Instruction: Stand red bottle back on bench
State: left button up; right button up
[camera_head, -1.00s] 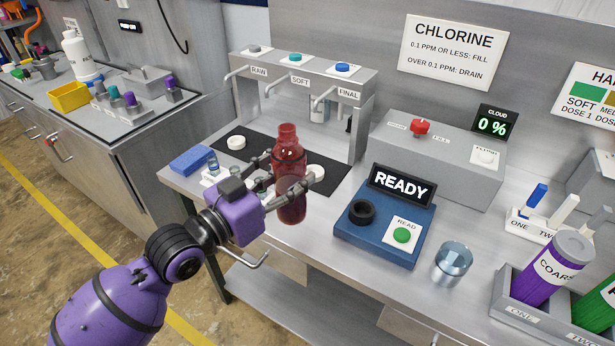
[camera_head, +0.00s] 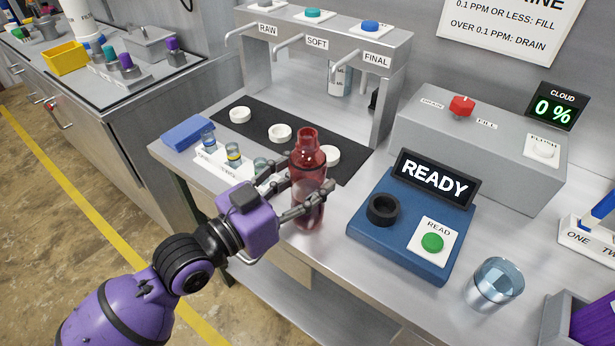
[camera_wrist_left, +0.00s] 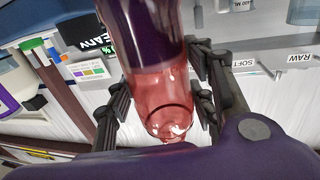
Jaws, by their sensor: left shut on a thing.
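The red bottle (camera_head: 308,164) is a translucent red bottle with a narrow neck, upright in the head view. My left gripper (camera_head: 300,198) is shut around its body, with a finger on each side. The bottle is at the front edge of the steel bench (camera_head: 345,222), left of the blue reader; whether its base touches the bench I cannot tell. In the left wrist view the red bottle (camera_wrist_left: 165,90) fills the middle between the dark fingers of my left gripper (camera_wrist_left: 160,100). My right gripper is not in view.
The blue reader (camera_head: 375,238) with its READY screen stands just right of the bottle. A black mat (camera_head: 258,135) with white discs lies behind, under the tap stand (camera_head: 395,85). Small vials (camera_head: 233,155) stand in a white rack to the left. A clear glass (camera_head: 494,285) stands at right.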

pick_arm(q)
jog(key=o, duration=1.3)
jog(key=shift+f, duration=0.15)
jog(key=shift+c, duration=0.2)
jog(key=o, duration=0.3)
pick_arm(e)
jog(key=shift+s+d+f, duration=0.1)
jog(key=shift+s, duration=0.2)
pick_arm(q)
jog(key=shift+r, duration=0.25)
jog(key=b+v, duration=0.1)
jog(key=v, duration=1.1)
jog(key=shift+b, duration=0.4)
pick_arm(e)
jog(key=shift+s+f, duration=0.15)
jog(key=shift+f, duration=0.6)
pick_arm(q)
jog(key=shift+f, duration=0.1)
